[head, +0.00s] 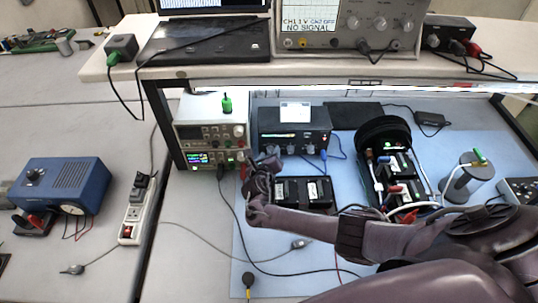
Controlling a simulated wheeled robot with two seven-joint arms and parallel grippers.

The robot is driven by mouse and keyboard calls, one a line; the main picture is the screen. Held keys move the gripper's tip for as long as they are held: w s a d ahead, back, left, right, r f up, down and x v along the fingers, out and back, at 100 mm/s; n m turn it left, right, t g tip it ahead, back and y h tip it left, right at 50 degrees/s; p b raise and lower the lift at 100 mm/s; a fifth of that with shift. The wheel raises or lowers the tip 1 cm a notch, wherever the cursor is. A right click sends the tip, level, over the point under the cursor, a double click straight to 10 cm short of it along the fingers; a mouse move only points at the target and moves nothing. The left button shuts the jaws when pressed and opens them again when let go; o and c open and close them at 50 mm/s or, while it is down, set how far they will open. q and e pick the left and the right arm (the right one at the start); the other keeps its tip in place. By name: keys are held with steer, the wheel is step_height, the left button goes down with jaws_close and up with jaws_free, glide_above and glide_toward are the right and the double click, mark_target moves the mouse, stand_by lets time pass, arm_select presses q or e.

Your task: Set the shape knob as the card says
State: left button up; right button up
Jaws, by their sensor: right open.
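A black box (262,120) with a row of knobs (291,149) on its front stands on the blue mat under the shelf. A small white card (295,112) stands at its top; its writing is too small to read. Which knob is the shape knob I cannot tell. My right gripper (262,165) comes in from the right on a dark arm. It is open, just in front of the box's lower left corner, and seems to hold nothing. Whether it touches the box is unclear. My left gripper is out of view.
A power supply (205,135) with a lit display stands close to the left of the gripper. An oscilloscope (345,25) stands on the shelf. Cables cross the mat.

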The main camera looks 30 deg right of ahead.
steer(key=shift+s+a+r, duration=0.1)
steer(key=shift+s+a, duration=0.1)
steer(key=shift+a, duration=0.05)
steer(key=v, duration=0.6)
steer(key=shift+r, duration=0.2)
steer(key=shift+s+a, duration=0.3)
steer(key=shift+s, duration=0.1)
